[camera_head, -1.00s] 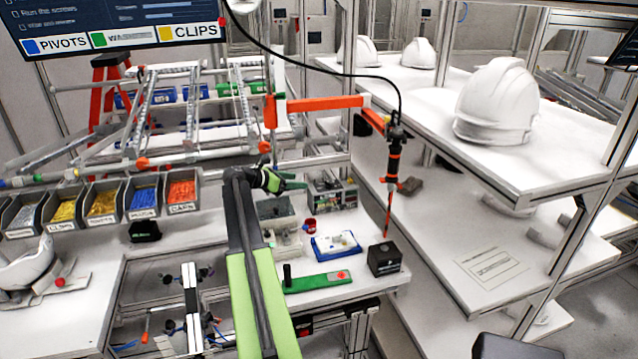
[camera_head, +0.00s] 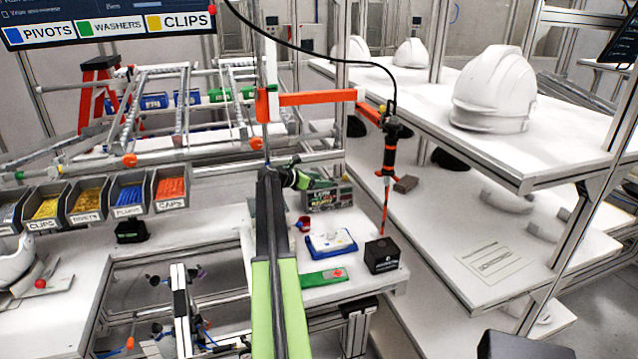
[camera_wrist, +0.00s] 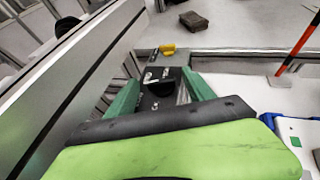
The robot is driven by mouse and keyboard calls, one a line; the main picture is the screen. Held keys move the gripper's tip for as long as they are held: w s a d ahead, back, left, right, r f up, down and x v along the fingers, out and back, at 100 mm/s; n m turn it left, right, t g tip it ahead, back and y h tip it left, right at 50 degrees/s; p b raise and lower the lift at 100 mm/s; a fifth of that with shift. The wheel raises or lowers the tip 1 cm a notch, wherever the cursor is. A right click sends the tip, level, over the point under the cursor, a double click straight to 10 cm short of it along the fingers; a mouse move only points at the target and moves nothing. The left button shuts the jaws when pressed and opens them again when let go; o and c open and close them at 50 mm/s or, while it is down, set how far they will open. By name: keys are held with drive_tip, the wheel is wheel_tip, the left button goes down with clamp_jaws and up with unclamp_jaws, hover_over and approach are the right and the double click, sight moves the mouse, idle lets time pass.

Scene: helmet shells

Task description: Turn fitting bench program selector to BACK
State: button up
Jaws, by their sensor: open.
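My gripper (camera_head: 302,178) is at the end of my green arm, over the back of the fitting bench (camera_head: 345,287). In the wrist view its two green fingers (camera_wrist: 160,92) are apart. Between them shows a dark panel with small white marks and a black knob-like part (camera_wrist: 160,87), probably the selector. I cannot read its setting, and no contact is visible. In the head view a grey box with lettering and a green display (camera_head: 328,198) stands just beyond and right of the gripper. My arm hides part of the bench there.
An orange-black tool (camera_head: 389,155) hangs from an orange arm at right. White shelves with helmet shells (camera_head: 495,97) stand further right.

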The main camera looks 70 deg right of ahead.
drive_tip(key=shift+c, duration=0.3)
drive_tip(key=c, duration=1.2)
drive_tip(key=shift+w+d+r, duration=0.1)
drive_tip(key=shift+w+d, duration=0.05)
clamp_jaws()
drive_tip(key=shift+s+a+n+t+h, duration=0.2)
drive_tip(key=shift+a+n+t+h, duration=0.05)
drive_tip(key=shift+n+t+h, duration=0.05)
drive_tip(key=n+t, duration=0.1)
drive_tip(key=n+t+h, duration=0.1)
drive_tip(key=shift+s+a+t, duration=0.2)
drive_tip(key=shift+s+t, duration=0.1)
drive_tip(key=n+t, duration=0.5)
drive_tip(key=shift+s+d+t, duration=0.1)
drive_tip(key=shift+s+t, duration=0.1)
drive_tip(key=shift+t, duration=0.1)
drive_tip(key=shift+n+t, duration=0.3)
drive_tip(key=o, duration=1.3)
unclamp_jaws()
drive_tip(key=shift+c, duration=0.2)
